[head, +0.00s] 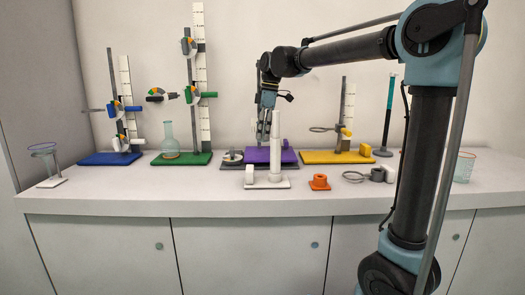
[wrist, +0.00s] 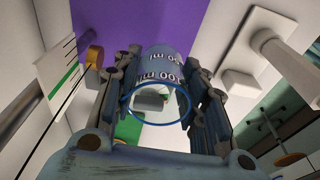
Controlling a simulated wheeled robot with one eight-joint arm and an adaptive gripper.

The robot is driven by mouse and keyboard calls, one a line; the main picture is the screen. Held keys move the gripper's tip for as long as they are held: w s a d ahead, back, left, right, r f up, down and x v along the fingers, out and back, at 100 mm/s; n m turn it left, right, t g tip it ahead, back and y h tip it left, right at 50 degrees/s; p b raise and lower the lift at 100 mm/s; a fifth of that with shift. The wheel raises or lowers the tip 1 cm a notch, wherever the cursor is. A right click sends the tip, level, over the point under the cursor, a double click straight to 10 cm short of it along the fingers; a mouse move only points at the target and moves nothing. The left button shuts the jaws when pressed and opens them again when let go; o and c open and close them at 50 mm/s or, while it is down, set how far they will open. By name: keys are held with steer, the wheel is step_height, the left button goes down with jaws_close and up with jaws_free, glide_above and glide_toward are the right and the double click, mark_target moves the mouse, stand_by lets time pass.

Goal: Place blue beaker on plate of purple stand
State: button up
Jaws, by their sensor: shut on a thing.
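The blue beaker (wrist: 165,65) is clear, with a blue rim and "100 ml" marks. It sits between the fingers of my gripper (wrist: 160,95) in the wrist view, and my gripper is shut on it. In the head view my gripper (head: 266,112) points down above the purple stand (head: 281,156); the beaker is hard to make out there. The stand's purple base also shows behind the beaker in the wrist view (wrist: 122,22). Whether the beaker touches the stand, I cannot tell. A small round grey plate (head: 232,156) lies at the purple base's left.
A white stand with a thick post (head: 275,150) is in front of the purple base. An orange piece (head: 319,182) and another beaker (head: 464,168) stand further right.

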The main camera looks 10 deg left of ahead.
steer(key=shift+f, duration=3)
steer(key=shift+f, duration=0.1)
steer(key=o, duration=1.1)
steer(key=shift+c, duration=0.2)
steer(key=r, duration=0.4)
steer(key=d+r, duration=0.1)
steer(key=r, duration=0.7)
steer(key=shift+w+d, duration=0.2)
steer(key=shift+d, duration=0.2)
